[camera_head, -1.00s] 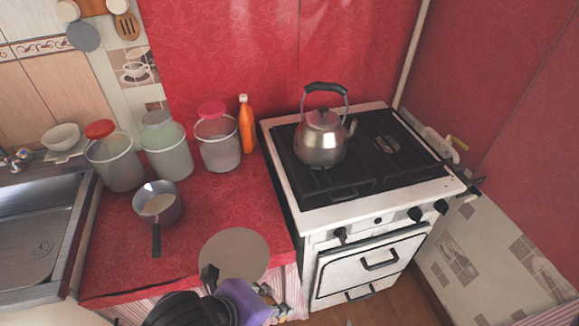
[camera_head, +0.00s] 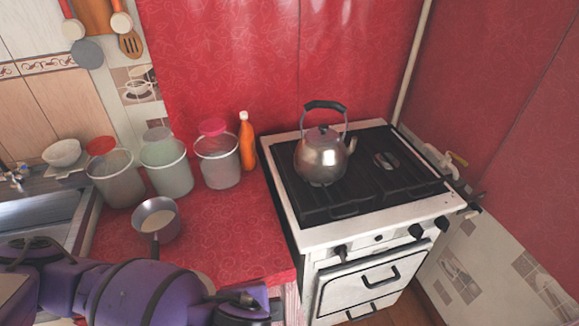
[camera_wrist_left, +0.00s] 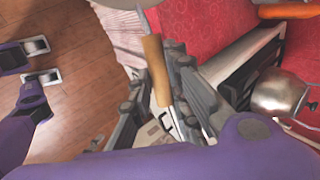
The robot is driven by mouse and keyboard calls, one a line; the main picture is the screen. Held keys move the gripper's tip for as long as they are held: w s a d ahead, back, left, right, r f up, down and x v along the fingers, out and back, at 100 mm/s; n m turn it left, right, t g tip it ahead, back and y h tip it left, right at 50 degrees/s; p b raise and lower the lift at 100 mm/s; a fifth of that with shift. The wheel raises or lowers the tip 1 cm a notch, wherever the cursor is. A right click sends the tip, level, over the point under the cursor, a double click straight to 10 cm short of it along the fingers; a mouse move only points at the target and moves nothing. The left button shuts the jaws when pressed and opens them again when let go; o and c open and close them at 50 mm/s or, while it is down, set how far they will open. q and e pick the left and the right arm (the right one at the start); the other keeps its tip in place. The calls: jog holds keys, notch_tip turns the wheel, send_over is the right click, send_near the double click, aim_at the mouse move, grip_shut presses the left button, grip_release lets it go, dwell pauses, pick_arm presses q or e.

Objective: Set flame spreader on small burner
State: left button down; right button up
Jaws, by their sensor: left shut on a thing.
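My left gripper (camera_wrist_left: 160,95) is shut on the tan handle of the flame spreader (camera_wrist_left: 153,60) in the wrist view. The pale disc shows only in part at the top edge there. In the head view my purple left arm covers the counter's front, and the gripper and most of the spreader are hidden behind it. The stove (camera_head: 335,232) stands to the right of the arm. A round burner (camera_head: 386,161) shows on its black top, right of the kettle. Whether it is the small one I cannot tell. My right gripper is not in view.
A metal kettle (camera_head: 322,160) stands on the stove's left side. A small saucepan (camera_head: 157,217), several jars and an orange bottle (camera_head: 246,142) stand on the red counter (camera_head: 225,240). The stove's right side and front look free.

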pick_arm(q)
jog(key=w+a+r+n+g+y, duration=0.5)
jog(key=w+a+r+n, duration=0.3)
jog(key=r+n, duration=0.4)
jog(key=w+n+g, duration=0.1)
jog(key=n, duration=0.3)
jog(key=shift+w+a+r, duration=0.25)
jog(key=shift+w+a, duration=0.05)
jog(key=shift+w, duration=0.05)
